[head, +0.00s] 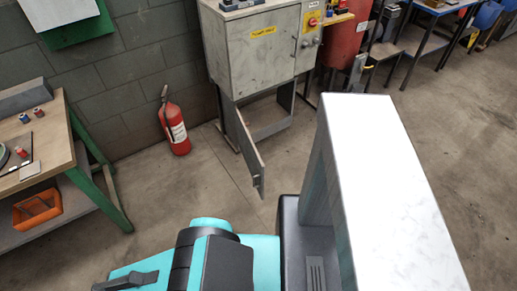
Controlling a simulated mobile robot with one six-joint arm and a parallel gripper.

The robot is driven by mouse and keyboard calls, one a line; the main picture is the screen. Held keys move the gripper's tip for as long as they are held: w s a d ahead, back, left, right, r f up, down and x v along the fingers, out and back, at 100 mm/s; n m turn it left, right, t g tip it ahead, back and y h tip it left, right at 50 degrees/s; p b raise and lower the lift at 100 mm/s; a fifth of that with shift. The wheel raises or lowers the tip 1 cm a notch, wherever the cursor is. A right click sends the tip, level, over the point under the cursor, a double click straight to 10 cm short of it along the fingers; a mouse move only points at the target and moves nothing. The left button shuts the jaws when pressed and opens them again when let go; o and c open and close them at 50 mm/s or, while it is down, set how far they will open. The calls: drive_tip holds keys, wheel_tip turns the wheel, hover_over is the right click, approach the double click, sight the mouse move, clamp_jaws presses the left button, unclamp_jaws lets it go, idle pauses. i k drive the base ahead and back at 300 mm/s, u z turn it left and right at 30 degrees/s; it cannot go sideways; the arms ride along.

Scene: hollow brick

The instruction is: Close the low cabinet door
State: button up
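The low cabinet door (249,152) hangs open at the bottom of a grey metal cabinet (258,57). It is a narrow grey panel, seen almost edge-on, and swings out from the left side of the opening toward me. A small dark fitting is near its free end. The low compartment (268,117) behind it is open and looks empty as far as I can see. Teal and black parts of my arm fill the bottom of the head view, well short of the door. I cannot make out my gripper in this view.
A red fire extinguisher (175,126) stands on the floor left of the door. A green-legged workbench (62,152) with an orange bin (37,208) is at the left. Concrete floor (205,178) is clear around the door. My white column blocks part of the right side.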

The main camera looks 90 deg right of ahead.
sight(254, 163)
drive_tip(key=z, duration=0.35)
drive_tip(key=k, duration=0.25)
drive_tip(key=z, duration=2.5)
drive_tip(key=k, duration=0.7)
drive_tip(key=u, duration=0.3)
drive_tip(key=i, duration=1.2)
drive_tip(key=u, duration=0.05)
